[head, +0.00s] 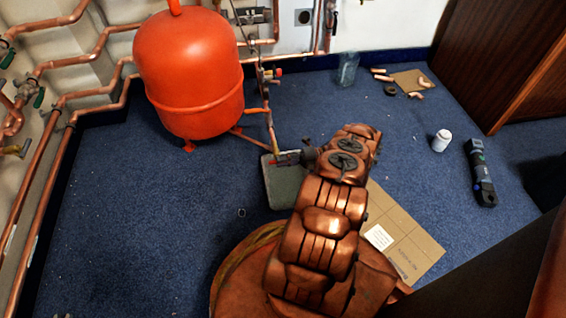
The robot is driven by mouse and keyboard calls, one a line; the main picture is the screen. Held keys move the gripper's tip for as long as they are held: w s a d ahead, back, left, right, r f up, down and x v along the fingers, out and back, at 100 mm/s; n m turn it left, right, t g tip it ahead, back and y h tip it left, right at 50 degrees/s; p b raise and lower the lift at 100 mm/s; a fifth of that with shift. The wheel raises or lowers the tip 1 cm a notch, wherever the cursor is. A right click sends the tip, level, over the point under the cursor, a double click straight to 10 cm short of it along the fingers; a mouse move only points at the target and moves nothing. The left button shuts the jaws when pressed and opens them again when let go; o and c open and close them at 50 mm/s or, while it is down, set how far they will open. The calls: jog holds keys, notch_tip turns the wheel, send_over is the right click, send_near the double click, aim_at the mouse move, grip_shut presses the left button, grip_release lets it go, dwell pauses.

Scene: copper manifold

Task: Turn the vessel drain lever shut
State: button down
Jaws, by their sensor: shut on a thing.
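The red expansion vessel (189,75) stands on the blue carpet at the upper left. A copper pipe (269,118) runs down beside it towards the floor. The small red vessel drain lever (281,159) shows at the pipe's lower end, above a grey-green pad. My gripper (296,157) is small and dark in the head view, at the end of my copper-coloured arm. It is shut on the lever, reaching it from the right. The fingertips and the valve body are partly hidden and too small to make out, so I cannot tell the lever's exact angle.
The grey-green pad (282,192) lies under the gripper. Cardboard (408,232) lies right of my arm. Wall pipes (72,97) line the left. Carpet at left is clear.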

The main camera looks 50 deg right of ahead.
dwell(0.6)
jog(key=c, duration=1.2)
grip_release()
